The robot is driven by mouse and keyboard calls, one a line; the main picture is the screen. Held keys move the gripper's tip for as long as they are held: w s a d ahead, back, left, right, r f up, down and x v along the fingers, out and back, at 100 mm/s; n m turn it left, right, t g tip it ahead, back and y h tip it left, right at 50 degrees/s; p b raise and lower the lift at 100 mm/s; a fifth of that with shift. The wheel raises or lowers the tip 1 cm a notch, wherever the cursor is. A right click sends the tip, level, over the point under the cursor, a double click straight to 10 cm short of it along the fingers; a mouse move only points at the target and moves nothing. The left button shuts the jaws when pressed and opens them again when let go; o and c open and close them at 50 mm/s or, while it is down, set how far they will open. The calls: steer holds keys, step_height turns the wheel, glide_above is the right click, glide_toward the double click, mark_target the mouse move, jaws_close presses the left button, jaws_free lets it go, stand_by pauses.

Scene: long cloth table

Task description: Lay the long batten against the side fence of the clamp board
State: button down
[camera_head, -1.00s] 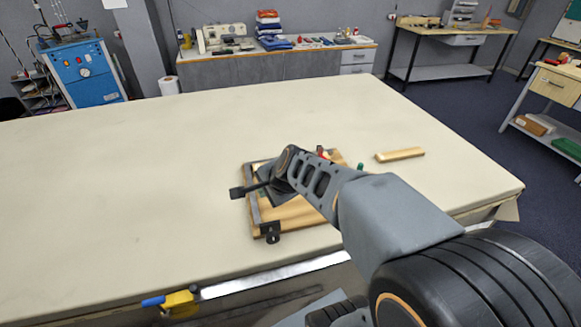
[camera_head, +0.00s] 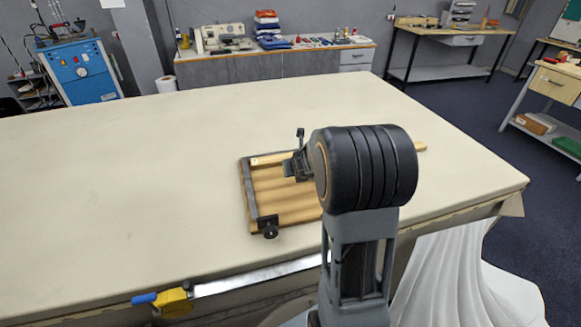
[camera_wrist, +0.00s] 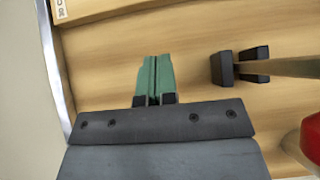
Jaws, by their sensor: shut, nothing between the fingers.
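The clamp board (camera_head: 285,198) lies on the cloth table, with a dark side fence (camera_head: 249,190) along its left edge; a grey strip shows at the left of the wrist view (camera_wrist: 55,70). A pale wooden strip (camera_head: 268,159) with a small label lies along the board's far edge; its end shows in the wrist view (camera_wrist: 85,8). Another wooden batten (camera_head: 421,146) lies on the table to the right, mostly hidden behind my arm. I cannot tell which is the long batten. My gripper (camera_wrist: 153,82) is shut and empty over the board, its green fingertips together.
Black pads (camera_wrist: 238,67) with a bar and a red knob (camera_wrist: 312,140) are right of my fingertips. A dark bracket (camera_head: 268,226) sits at the board's near left corner. A yellow and blue tool (camera_head: 172,300) is at the table's front edge. The table's left is clear.

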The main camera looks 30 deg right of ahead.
steer(key=b+x, duration=0.1)
steer(key=x, duration=0.2)
steer(key=shift+f, duration=0.3)
steer(key=w, duration=0.1)
steer(key=w+p, duration=0.2)
steer(key=shift+d+r, duration=0.3)
steer(key=shift+d, duration=0.05)
steer(key=shift+w+d, duration=0.1)
steer(key=shift+w, duration=0.35)
